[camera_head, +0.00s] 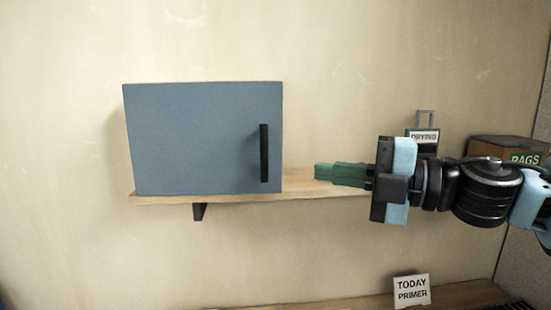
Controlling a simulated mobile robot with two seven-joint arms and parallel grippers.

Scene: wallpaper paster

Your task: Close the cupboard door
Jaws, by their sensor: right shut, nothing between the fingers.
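The blue-grey cupboard (195,140) stands on a wooden wall shelf (300,183). Its front door panel looks flush with the cupboard and shows no visible gap. A black vertical handle (264,153) is on the right side of the door. My right gripper (318,173), with green fingers, comes in from the right. It is shut and empty, a short way right of the cupboard and apart from the handle in the picture. My left gripper is not in view.
Behind my right arm are a "DRYING" sign (423,137) and a box labelled "RAGS" (510,150). A "TODAY PRIMER" card (411,290) stands on a lower wooden surface (370,301). A black bracket (199,211) is under the shelf. The wall left of the cupboard is clear.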

